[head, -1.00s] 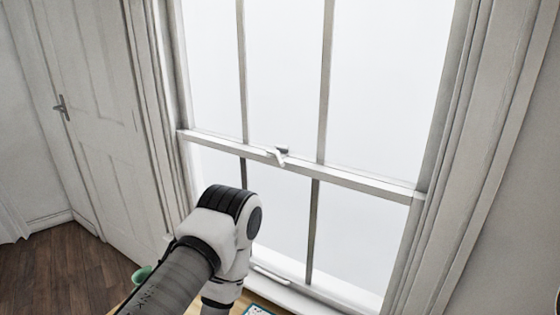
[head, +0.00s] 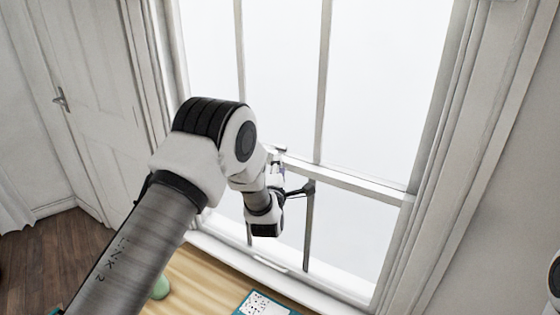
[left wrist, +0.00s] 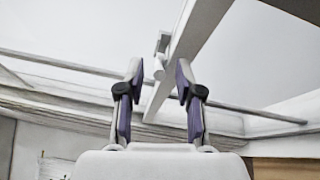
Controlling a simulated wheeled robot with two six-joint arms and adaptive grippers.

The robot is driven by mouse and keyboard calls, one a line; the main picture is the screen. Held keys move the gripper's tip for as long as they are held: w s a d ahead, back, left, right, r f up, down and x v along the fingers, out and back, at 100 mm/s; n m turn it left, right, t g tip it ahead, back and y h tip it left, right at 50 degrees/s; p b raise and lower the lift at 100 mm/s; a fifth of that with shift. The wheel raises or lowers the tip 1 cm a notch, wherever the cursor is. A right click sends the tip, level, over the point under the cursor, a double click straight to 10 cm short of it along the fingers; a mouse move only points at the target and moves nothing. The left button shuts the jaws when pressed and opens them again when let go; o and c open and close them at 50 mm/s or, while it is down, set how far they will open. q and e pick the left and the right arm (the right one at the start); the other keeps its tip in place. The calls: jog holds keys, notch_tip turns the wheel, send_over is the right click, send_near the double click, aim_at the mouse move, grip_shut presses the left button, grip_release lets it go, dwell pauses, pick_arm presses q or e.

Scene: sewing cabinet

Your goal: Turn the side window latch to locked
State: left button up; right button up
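The window latch (head: 278,149) is a small white piece on the window's middle rail, mostly hidden behind my left arm and gripper in the head view. In the left wrist view the latch (left wrist: 160,62) shows on the white rail, with its lever at the gap between the fingertips. My left gripper (left wrist: 158,78) is open, one finger on each side of the lever; I see no clear contact. In the head view the left gripper (head: 283,170) is at the rail, partly covered by its own wrist.
The tall white window frame (head: 385,187) surrounds the latch. Below is a wooden tabletop (head: 205,280) with a teal-edged patterned item (head: 262,304) and a green object (head: 160,288). A white door (head: 95,120) is at the left.

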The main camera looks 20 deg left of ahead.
pick_arm(q)
jog(key=shift+x, duration=0.8)
grip_shut()
